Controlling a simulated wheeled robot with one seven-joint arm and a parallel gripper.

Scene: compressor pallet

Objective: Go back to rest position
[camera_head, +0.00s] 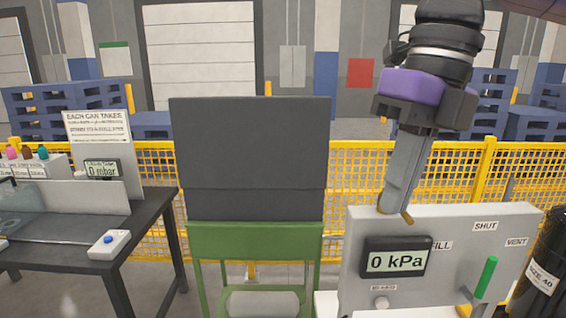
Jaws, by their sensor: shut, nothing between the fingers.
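My gripper (396,214) hangs down at the right of the head view, below its purple and black wrist. Its fingers are together and hold nothing. The fingertips are at the top edge of a grey panel (452,222) in the picture. I cannot tell whether they touch it.
A dark cylinder (545,265) stands at the right. A dark grey board (250,155) on a green stand is in the middle. A black table (150,212) stands left.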

